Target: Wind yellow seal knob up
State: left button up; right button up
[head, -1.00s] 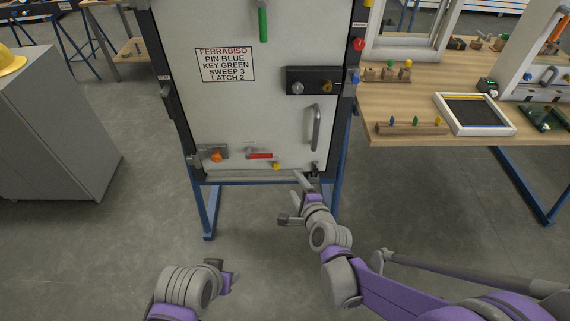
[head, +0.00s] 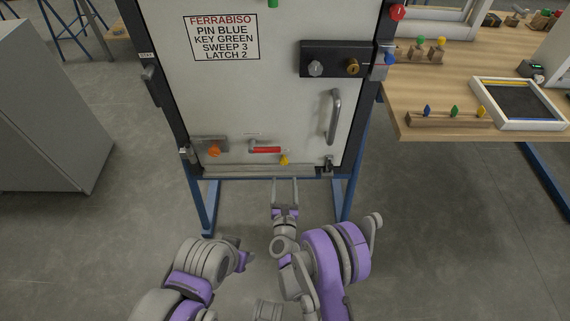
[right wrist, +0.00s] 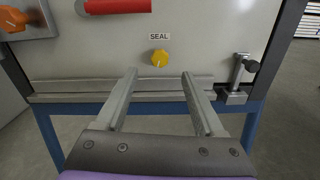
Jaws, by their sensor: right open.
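The yellow seal knob (head: 284,160) sits low on the white door panel, right of the red lever. In the right wrist view the yellow knob (right wrist: 160,58) is under a SEAL label, with a pale mark on its face. My right gripper (head: 285,180) is open and empty just below and in front of the knob. In the right wrist view its two fingers (right wrist: 158,75) point at the panel, one on each side below the knob, not touching it. My left gripper (head: 246,260) is low at the front, away from the panel; its jaws are too small to judge.
A red lever (head: 265,150) and an orange knob (head: 213,151) are left of the knob. A metal ledge (right wrist: 60,90) runs below it, with a bolt latch (right wrist: 238,75) at the right. A grey handle (head: 334,117) is above right. A wooden workbench (head: 420,128) stands at the right.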

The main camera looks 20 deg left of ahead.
aim_at(284, 163)
jog(key=x, duration=0.8)
jog(key=shift+f, duration=0.1)
jog(key=shift+c, duration=0.2)
grip_shut()
